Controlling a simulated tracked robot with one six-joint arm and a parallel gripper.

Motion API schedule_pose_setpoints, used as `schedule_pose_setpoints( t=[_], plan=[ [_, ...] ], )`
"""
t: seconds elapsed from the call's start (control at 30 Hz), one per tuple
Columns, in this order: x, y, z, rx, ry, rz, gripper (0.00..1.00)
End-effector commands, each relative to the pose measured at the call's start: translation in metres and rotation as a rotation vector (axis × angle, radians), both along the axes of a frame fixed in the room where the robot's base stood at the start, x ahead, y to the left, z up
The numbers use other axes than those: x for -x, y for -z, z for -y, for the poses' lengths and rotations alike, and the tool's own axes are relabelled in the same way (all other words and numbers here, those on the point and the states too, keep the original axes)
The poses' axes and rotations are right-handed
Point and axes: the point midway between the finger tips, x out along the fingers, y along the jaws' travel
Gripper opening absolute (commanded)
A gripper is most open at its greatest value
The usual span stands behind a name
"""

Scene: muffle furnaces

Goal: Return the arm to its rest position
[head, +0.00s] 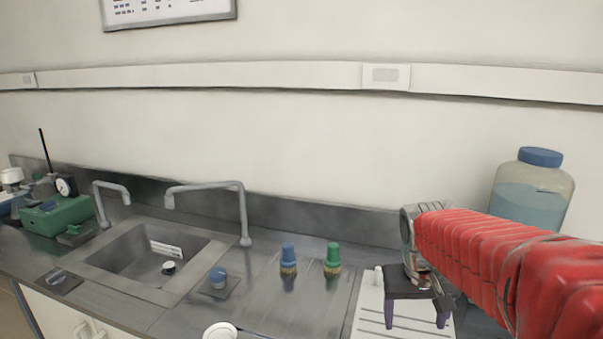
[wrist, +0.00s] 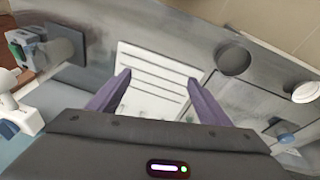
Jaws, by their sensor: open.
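My gripper (head: 417,317) is at the right of the head view, at the end of my red-sleeved arm, pointing down over the white ribbed drainboard (head: 371,318). Its two purple fingers are spread apart with nothing between them. In the wrist view my gripper (wrist: 164,85) also shows both fingers apart, with the white ribbed drainboard (wrist: 150,70) seen beyond and between them. Whether the fingertips touch any surface cannot be told.
A blue-capped bottle (head: 530,190) stands behind my arm. A blue brush (head: 288,258) and a green brush (head: 333,258) stand left of the gripper. A sink (head: 130,250) with curved taps (head: 240,215) and green equipment (head: 58,212) lie farther left.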

Motion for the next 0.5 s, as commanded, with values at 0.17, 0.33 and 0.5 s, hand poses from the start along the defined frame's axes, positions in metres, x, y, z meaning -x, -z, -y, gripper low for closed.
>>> schedule_pose_setpoints(
  t=[0.17,0.33,0.5],
  plan=[
    [0.039,0.002,-0.02,-0.028,-0.054,0.034,0.72],
    [0.073,0.006,-0.035,-0.052,-0.092,0.068,0.72],
    [0.106,0.011,-0.049,-0.075,-0.109,0.103,0.72]
  ],
)
